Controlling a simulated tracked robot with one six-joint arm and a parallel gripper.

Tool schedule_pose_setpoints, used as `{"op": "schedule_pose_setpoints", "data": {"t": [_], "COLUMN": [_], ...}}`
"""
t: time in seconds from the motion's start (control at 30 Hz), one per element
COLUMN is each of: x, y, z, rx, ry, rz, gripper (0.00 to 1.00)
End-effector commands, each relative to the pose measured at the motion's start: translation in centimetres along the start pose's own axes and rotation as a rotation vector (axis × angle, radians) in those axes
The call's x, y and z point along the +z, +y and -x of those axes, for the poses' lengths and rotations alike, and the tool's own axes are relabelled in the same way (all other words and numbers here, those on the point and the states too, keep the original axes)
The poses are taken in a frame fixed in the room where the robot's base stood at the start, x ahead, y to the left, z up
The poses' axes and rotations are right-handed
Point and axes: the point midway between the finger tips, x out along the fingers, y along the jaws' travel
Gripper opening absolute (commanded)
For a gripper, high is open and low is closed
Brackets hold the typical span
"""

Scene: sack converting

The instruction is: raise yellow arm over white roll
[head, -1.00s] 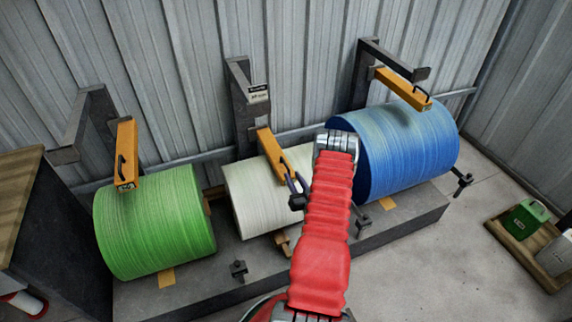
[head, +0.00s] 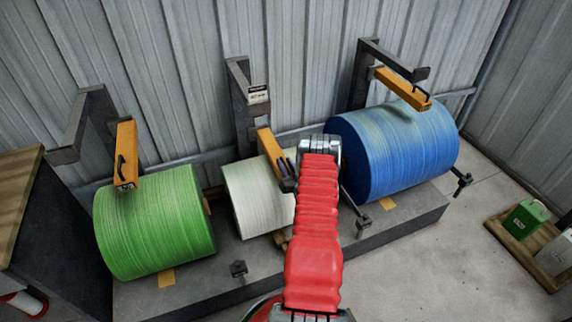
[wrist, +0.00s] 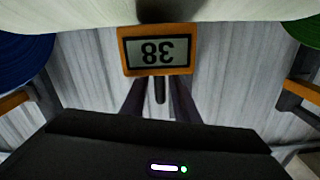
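The white roll (head: 255,190) lies between the green and blue rolls. Its yellow arm (head: 268,145) reaches forward from a dark post and lies low over the roll's top. In the wrist view the yellow arm's end (wrist: 128,60) shows a display reading 38, upside down, with the white roll (wrist: 240,8) above it. My gripper (head: 288,172) is at the front end of this arm. In the wrist view its two dark fingers (wrist: 160,95) are apart, either side of a dark handle (wrist: 160,88), with gaps visible. I cannot tell how deep the handle sits between them.
The green roll (head: 150,225) and blue roll (head: 400,150) have their own yellow arms, left (head: 125,155) and right (head: 402,88). Dark posts stand behind, against the corrugated wall. Small dark brackets stick up along the grey platform's (head: 330,243) front. A wooden tray (head: 508,240) is at right.

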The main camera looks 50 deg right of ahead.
Motion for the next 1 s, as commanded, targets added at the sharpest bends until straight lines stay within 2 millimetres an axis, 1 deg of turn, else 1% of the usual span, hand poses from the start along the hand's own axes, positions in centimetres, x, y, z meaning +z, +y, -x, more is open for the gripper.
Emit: {"op": "schedule_pose_setpoints", "data": {"t": [0.03,0.3,0.4,0.8,0.83,0.9,1.0], "x": [0.00,0.00,0.00,-0.05,-0.20,-0.17,-0.36], "y": [0.00,0.00,0.02,0.13,0.84,0.47,0.47], "z": [0.01,0.02,0.02,0.03,-0.25,-0.10,0.00], "rx": [0.000,0.000,0.001,0.002,0.005,0.005,0.007], "ry": [0.000,0.000,0.000,0.001,0.003,0.002,0.004], "rz": [0.000,0.000,0.000,0.000,0.001,0.001,0.001], "gripper": [0.24,0.05,0.00,0.00,0.00,0.00,0.00]}}
